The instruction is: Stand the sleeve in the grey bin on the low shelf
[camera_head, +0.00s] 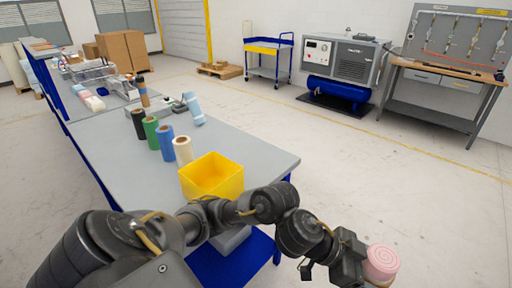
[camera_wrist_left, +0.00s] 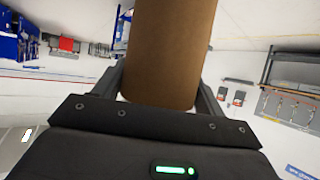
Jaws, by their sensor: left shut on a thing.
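My left gripper (camera_head: 366,274) is at the lower right of the head view, its arm reaching across from the left. It is shut on the sleeve, whose brown side (camera_wrist_left: 170,50) fills the top middle of the left wrist view between the two fingers. In the head view a pink spiral roll (camera_head: 382,259) shows at the sleeve's upper end, and it is held out over open floor, right of the table. The grey bin (camera_head: 233,240) is on the blue low shelf (camera_head: 240,268), mostly hidden behind my arm and under the tabletop. My right gripper is out of view.
The grey table (camera_head: 240,145) holds a yellow box (camera_head: 211,178) at its near end. A compressor (camera_head: 345,62) and a workbench (camera_head: 440,85) are farther back. Floor right of the table is clear.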

